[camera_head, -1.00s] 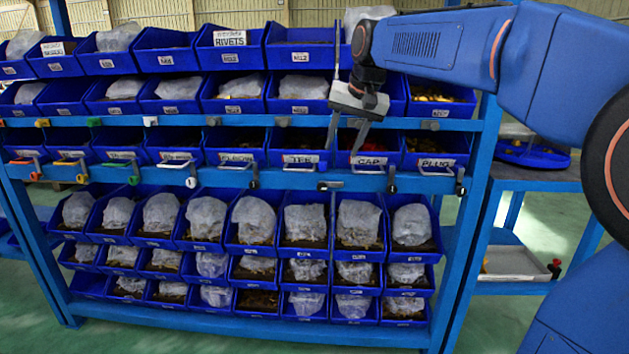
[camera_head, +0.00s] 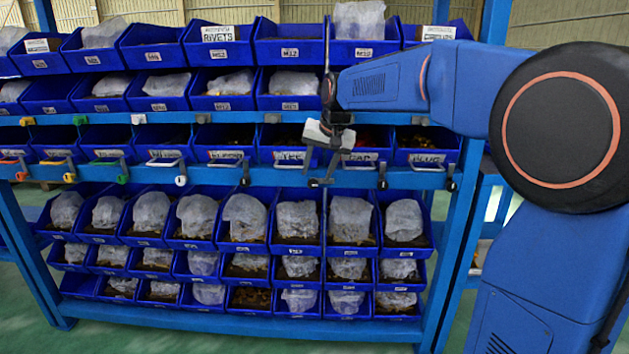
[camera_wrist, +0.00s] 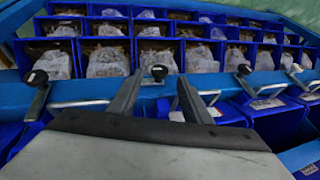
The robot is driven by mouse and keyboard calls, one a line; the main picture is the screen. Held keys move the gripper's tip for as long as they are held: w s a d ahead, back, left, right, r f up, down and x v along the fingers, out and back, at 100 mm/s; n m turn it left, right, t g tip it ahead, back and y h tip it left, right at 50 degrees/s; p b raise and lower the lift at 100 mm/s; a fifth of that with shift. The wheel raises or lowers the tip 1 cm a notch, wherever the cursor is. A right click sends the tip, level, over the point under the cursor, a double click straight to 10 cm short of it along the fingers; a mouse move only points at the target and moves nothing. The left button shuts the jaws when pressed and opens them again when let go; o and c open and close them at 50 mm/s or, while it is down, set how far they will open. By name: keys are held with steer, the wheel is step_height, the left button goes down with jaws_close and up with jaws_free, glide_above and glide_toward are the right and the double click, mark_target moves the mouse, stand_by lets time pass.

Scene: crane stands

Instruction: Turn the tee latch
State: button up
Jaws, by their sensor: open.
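The bin labelled TEE (camera_head: 290,156) is in the row behind the middle blue rail, partly covered by my gripper. Its latch is a metal bracket with a dark knob; in the head view the knob is largely lost behind my fingers. Contact with the latch cannot be told.
Similar latches flank it, with a dark knob on the right (camera_head: 382,184) and one on the left (camera_head: 245,181). The blue rail (camera_head: 215,178) runs across the rack. Bins with bagged parts fill the rows below (camera_head: 298,222) and above.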

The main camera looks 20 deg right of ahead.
mark_target(314, 181)
steer(key=shift+x, duration=2.3)
steer(key=c, duration=1)
